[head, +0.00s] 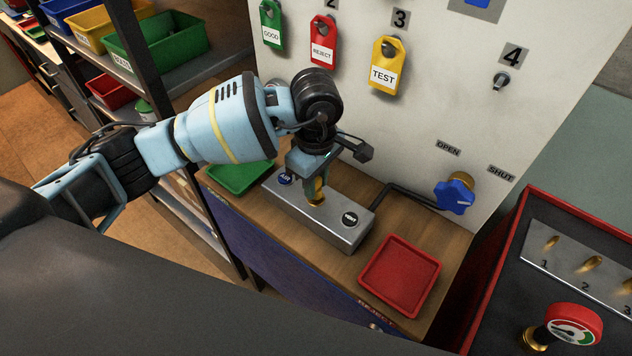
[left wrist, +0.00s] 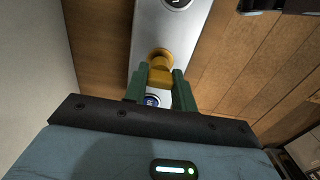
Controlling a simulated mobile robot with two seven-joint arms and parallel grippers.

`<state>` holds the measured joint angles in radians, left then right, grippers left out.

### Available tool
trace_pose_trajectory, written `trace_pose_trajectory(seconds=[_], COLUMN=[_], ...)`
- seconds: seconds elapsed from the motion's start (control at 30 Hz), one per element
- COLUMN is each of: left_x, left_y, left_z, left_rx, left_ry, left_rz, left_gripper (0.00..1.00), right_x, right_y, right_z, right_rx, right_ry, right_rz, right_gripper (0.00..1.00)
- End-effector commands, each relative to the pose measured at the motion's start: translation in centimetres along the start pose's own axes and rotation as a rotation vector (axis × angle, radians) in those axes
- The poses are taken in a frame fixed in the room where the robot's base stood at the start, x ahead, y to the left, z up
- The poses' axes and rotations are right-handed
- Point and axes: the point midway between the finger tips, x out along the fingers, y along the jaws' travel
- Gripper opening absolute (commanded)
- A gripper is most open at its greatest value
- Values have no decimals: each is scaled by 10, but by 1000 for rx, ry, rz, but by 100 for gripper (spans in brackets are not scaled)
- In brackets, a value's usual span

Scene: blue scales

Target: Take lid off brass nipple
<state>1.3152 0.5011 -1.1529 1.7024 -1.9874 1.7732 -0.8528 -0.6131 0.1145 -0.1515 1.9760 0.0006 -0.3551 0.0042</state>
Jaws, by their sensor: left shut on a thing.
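The steel block (head: 335,226) lies on the wooden bench against the panel. Brass shows at its middle in the head view, under my left gripper (head: 316,187). In the left wrist view, the green fingers of my left gripper (left wrist: 159,88) are shut on a brass piece (left wrist: 160,75), which I take to be the lid. A round brass part (left wrist: 160,55) adjoins it over the block (left wrist: 147,28). I cannot tell where lid and nipple part, or whether the lid is still seated. My right gripper is in neither view.
A red tray (head: 372,279) and a green tray (head: 240,184) flank the block. A blue valve knob (head: 455,196) joins it by a dark pipe. Tags hang on the panel above. A red-edged cart with brass fittings and a gauge (head: 574,325) stands at right.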

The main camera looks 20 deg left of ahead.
Motion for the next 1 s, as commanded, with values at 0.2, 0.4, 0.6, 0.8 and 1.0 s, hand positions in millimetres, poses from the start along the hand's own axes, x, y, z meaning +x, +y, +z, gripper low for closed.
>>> trace_pose_trajectory(seconds=[0.2,0.4,0.6,0.8,1.0], left_x=[-27,-32,-36,-39,-42], left_y=[1,-32,-77,-118,-145], left_z=[0,4,10,17,20], left_rx=[1,3,3,3,1], left_ry=[0,1,0,-1,0], left_rz=[4,1,0,-1,0], left_gripper=[5,5,5,5,5], right_x=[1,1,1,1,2], right_y=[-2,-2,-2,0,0], right_z=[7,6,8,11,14], right_rx=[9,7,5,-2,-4], right_ry=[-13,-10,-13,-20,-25], right_rz=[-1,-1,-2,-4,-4], right_gripper=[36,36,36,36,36])
